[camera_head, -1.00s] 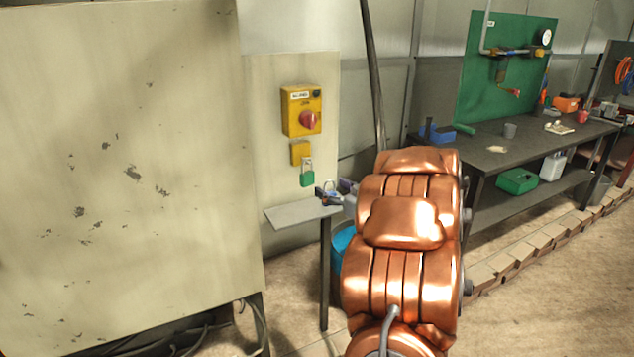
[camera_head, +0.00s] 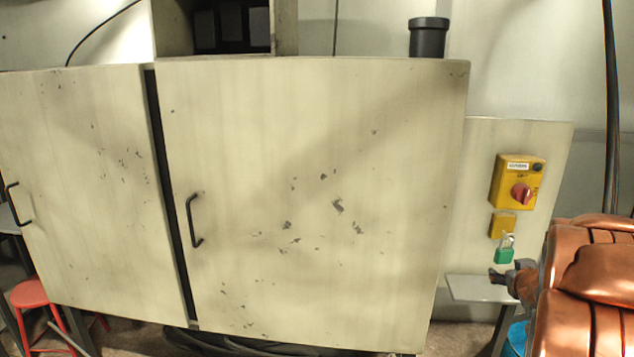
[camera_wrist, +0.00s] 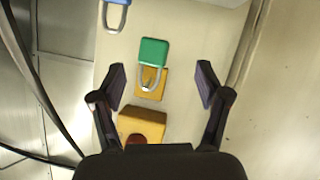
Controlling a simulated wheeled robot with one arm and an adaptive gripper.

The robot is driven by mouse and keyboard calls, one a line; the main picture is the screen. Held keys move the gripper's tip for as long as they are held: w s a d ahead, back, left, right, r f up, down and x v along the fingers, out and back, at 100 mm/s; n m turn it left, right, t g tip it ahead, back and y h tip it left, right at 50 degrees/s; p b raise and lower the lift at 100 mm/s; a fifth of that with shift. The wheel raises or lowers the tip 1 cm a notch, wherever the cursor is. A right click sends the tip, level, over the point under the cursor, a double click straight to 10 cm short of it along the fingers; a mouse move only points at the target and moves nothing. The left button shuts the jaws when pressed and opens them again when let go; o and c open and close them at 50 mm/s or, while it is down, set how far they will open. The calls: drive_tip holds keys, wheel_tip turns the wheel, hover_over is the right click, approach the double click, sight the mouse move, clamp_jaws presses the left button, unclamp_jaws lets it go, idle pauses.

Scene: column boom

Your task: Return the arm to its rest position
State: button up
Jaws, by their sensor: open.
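My arm shows as copper-coloured links at the right edge of the head view. My gripper (camera_head: 513,278) shows small there, in front of the grey shelf (camera_head: 478,288) and just below the green padlock (camera_head: 504,255). In the wrist view my gripper (camera_wrist: 162,85) has its two dark fingers wide apart with nothing between them. The green padlock (camera_wrist: 154,52) lies beyond the fingertips in that view, its shackle at the small yellow hasp (camera_wrist: 152,84). The yellow switch box (camera_wrist: 142,124) shows below it, partly hidden by the gripper body.
A yellow switch box with a red knob (camera_head: 521,193) is on the panel. A large cream cabinet (camera_head: 320,130) fills the middle. A blue padlock (camera_wrist: 116,14) is at the wrist view's top edge. A red stool (camera_head: 30,293) stands far left. A dark pole (camera_head: 611,100) rises behind my arm.

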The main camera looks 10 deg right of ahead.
drive_tip(key=s+a+f+g+y+p, duration=0.1)
drive_tip(key=s+a+g, duration=0.2)
drive_tip(key=s+a, duration=0.35)
drive_tip(key=s+a+f+g+y, duration=0.1)
drive_tip(key=s+a+f+g, duration=0.15)
drive_tip(key=a, duration=0.75)
drive_tip(key=s+a+f+g+y+p, duration=0.1)
drive_tip(key=s+a+g, duration=0.2)
drive_tip(key=s+a, duration=0.4)
drive_tip(key=s+a+n+g+y, duration=0.3)
drive_tip(key=s+a+g, duration=0.1)
drive_tip(key=s+a, duration=1)
drive_tip(key=shift+s+a+g+y, duration=0.3)
drive_tip(key=shift+s+a+g, duration=0.1)
drive_tip(key=shift+a, duration=0.15)
drive_tip(key=shift+r, duration=0.1)
drive_tip(key=shift+c, duration=0.4)
